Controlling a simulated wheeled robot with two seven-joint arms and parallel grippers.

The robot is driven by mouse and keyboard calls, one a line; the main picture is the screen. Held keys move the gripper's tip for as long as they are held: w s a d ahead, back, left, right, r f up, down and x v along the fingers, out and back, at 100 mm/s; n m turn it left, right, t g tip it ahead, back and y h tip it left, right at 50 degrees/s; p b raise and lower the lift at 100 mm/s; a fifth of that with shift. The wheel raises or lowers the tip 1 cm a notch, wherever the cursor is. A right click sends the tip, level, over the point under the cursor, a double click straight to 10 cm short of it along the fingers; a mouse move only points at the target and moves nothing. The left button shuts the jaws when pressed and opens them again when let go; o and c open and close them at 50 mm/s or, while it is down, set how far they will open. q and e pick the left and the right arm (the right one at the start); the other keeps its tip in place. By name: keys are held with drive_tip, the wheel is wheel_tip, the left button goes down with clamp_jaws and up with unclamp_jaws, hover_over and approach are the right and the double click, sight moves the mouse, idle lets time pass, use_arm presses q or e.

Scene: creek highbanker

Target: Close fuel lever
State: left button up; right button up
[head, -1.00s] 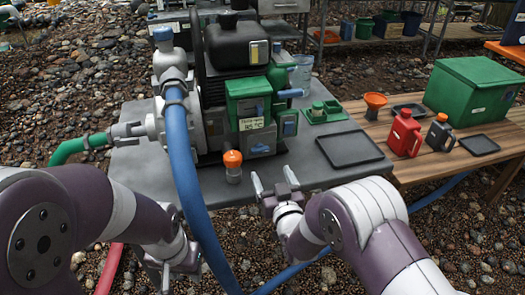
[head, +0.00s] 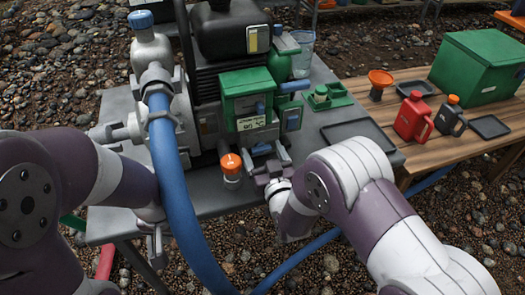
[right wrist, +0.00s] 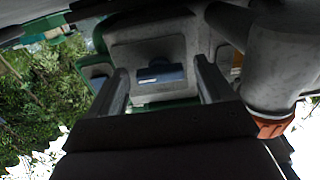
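A small blue lever (right wrist: 160,73) on a grey housing shows between my right fingers in the right wrist view. In the head view that low blue lever (head: 261,149) sits on the grey engine part under the green box (head: 247,92). My right gripper (head: 268,158) is open in front of it; the right wrist view shows its two fingers (right wrist: 160,85) apart with nothing held. I cannot tell whether they touch the housing. No label reading fuel is legible. My left gripper (head: 155,243) hangs by the table's front left edge, its opening unclear.
A blue hose (head: 172,185) runs down in front of the engine. Other blue levers (head: 294,86) stick out higher up. A black tray (head: 348,132) lies right; a wooden table (head: 410,168) holds fuel cans.

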drive_tip(key=c, duration=1)
drive_tip(key=shift+n, duration=0.4)
drive_tip(key=n+p, duration=0.1)
drive_tip(key=n, duration=0.3)
drive_tip(key=n+p, duration=0.1)
drive_tip(key=n, duration=0.3)
drive_tip(key=n+p, duration=0.1)
drive_tip(key=n, duration=0.4)
drive_tip(key=shift+n+p, duration=0.5)
drive_tip(key=shift+n, duration=1.5)
